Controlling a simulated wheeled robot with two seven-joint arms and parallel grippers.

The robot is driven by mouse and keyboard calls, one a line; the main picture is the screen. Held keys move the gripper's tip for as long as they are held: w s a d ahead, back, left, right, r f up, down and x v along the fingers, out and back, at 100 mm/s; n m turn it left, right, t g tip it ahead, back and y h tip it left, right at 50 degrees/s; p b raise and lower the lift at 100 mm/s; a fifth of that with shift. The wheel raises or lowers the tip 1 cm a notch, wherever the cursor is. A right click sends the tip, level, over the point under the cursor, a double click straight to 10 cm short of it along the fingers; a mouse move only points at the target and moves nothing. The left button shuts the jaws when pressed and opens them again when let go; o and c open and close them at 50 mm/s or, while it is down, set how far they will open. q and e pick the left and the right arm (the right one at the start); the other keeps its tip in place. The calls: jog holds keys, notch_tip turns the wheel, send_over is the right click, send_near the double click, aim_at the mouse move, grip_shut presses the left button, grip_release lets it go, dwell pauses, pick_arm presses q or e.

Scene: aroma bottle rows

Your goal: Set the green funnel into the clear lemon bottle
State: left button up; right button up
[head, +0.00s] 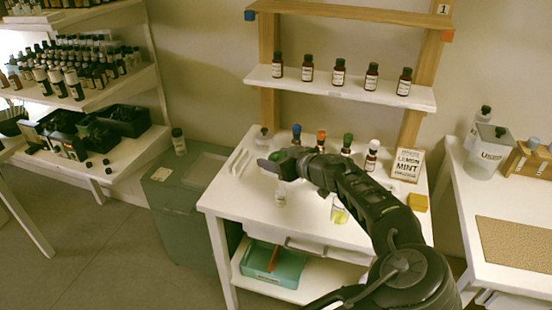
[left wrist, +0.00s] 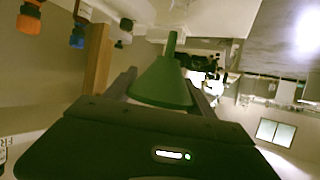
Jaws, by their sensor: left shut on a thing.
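The green funnel (left wrist: 163,85) is held between the fingers of my left gripper (left wrist: 162,92) in the left wrist view, its narrow stem pointing away from the gripper. In the head view my left gripper (head: 276,164) is over the left half of the white table, and a bit of the funnel's green (head: 277,156) shows at it. A clear bottle (head: 280,195) with a pale label stands upright just below the gripper; its top is partly hidden and its label is too small to read. The funnel and bottle look apart. My right gripper is not seen.
Dark bottles with blue (head: 296,135), orange (head: 321,140), green (head: 347,144) and white (head: 372,155) caps stand behind my arm. A beaker with yellow liquid (head: 339,214), a lemon mint sign (head: 407,164) and a yellow block (head: 417,202) are to the right. The table's front left is clear.

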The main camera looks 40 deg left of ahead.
pick_arm(q)
jog(key=shift+b, duration=0.65)
dwell(0.7)
jog(key=shift+f+b, duration=2.3)
jog(key=shift+f, duration=0.15)
jog(key=o, duration=1.4)
jog(key=v, duration=0.7)
jog(key=shift+d+r+b, duration=0.2)
jog(key=shift+d+b, duration=0.15)
jog(key=shift+s, duration=0.1)
